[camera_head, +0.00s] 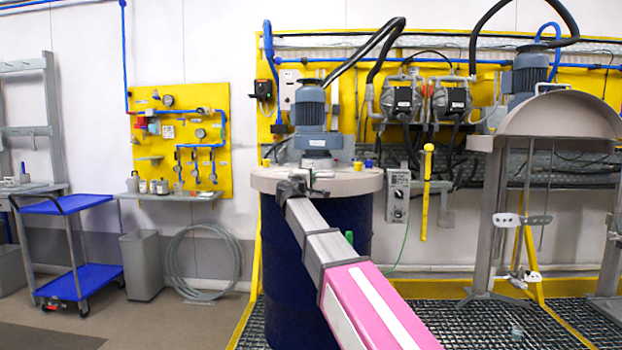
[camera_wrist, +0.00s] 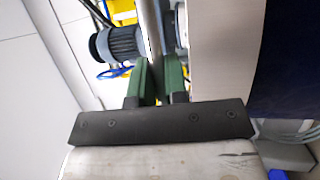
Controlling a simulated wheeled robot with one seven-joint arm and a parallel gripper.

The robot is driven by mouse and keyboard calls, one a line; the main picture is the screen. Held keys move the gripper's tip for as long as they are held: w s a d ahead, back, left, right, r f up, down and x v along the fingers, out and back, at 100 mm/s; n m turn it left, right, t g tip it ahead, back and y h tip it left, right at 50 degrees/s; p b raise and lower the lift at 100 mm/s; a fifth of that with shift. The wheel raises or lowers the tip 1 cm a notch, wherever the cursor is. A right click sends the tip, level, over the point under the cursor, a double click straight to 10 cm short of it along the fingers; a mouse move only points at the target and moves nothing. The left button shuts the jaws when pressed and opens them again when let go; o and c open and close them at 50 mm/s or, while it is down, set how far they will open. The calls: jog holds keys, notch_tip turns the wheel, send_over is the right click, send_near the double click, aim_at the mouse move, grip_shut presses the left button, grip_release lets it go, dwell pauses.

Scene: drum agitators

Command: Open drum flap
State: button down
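The dark blue drum (camera_head: 283,265) stands upright at the centre of the head view, with a beige lid (camera_head: 358,181) on top. A grey motor (camera_head: 309,103) stands on the lid. I cannot make out the flap separately from the lid. My gripper (camera_head: 290,187) is at the lid's front left edge, hiding part of it. In the wrist view my gripper (camera_wrist: 160,78) shows two green fingers with a narrow gap between them. A grey bar-like part (camera_wrist: 151,35) appears at that gap; contact is unclear. The beige lid (camera_wrist: 218,45) lies right of the fingers, the motor (camera_wrist: 118,43) left.
A second agitator stand with a domed half lid (camera_head: 563,115) is at the right. Pumps (camera_head: 403,100) and hoses hang on the yellow wall frame behind the drum. A blue cart (camera_head: 75,204) and a grey bin (camera_head: 141,265) stand left.

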jog(key=shift+r, duration=0.55)
jog(key=w+r+n+g+y, duration=0.15)
jog(key=w+r+g, duration=0.3)
jog(key=r, duration=0.45)
jog(key=w+r+n+g+y, duration=0.1)
jog(key=w+r+n+g, duration=0.1)
jog(key=w+r+g, duration=0.35)
jog(key=shift+g+y, duration=0.45)
jog(key=shift+g, duration=0.15)
jog(key=shift+w+d+r, duration=0.15)
jog(key=shift+w+r, duration=1)
jog(key=shift+w, duration=1.9)
jog(key=shift+w+d+r, duration=0.15)
jog(key=shift+w+r, duration=0.95)
jog(key=shift+w, duration=1.95)
jog(key=shift+w+d+r, duration=0.15)
jog(key=shift+w+r, duration=1)
jog(key=shift+w, duration=1.9)
